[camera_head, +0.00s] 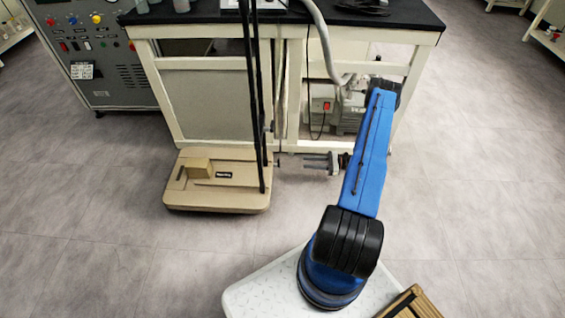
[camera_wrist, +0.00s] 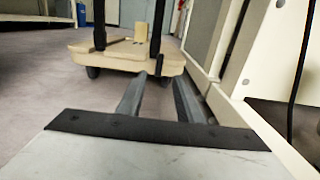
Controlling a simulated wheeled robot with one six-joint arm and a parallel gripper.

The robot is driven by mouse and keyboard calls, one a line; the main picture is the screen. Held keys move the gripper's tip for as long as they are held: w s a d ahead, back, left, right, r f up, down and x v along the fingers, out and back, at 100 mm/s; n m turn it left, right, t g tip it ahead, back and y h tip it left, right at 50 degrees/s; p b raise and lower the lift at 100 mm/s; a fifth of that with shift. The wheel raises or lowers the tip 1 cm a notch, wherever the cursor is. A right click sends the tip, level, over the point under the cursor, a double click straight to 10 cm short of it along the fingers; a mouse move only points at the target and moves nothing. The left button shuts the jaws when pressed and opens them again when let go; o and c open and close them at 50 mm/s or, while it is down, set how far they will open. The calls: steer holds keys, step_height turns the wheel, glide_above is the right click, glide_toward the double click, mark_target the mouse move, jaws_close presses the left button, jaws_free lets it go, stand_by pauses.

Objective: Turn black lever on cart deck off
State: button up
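The tan cart deck (camera_head: 230,198) sits low on the floor left of my gripper. It also shows in the wrist view (camera_wrist: 85,52), ahead of the fingers. Two long black bars (camera_head: 256,110) rise from its right side; in the wrist view, one black bar (camera_wrist: 158,38) stands just beyond the fingertips. A small dark piece (camera_head: 278,163) sticks out at the deck's right edge. I cannot tell which black part is the lever. My gripper (camera_head: 308,163) points left towards that edge. Its fingers (camera_wrist: 160,78) are apart and empty, short of the cart.
A cream-framed bench with a black top (camera_head: 400,16) stands right behind the cart and arm. Its frame (camera_wrist: 225,100) runs close along the right of the fingers. A pump with a red switch (camera_head: 327,105) sits under it. A grey control cabinet (camera_head: 95,65) stands back left. Floor in front is clear.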

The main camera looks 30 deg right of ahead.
steer(key=x, duration=1.3)
steer(key=shift+w+a, duration=0.15)
jaws_close()
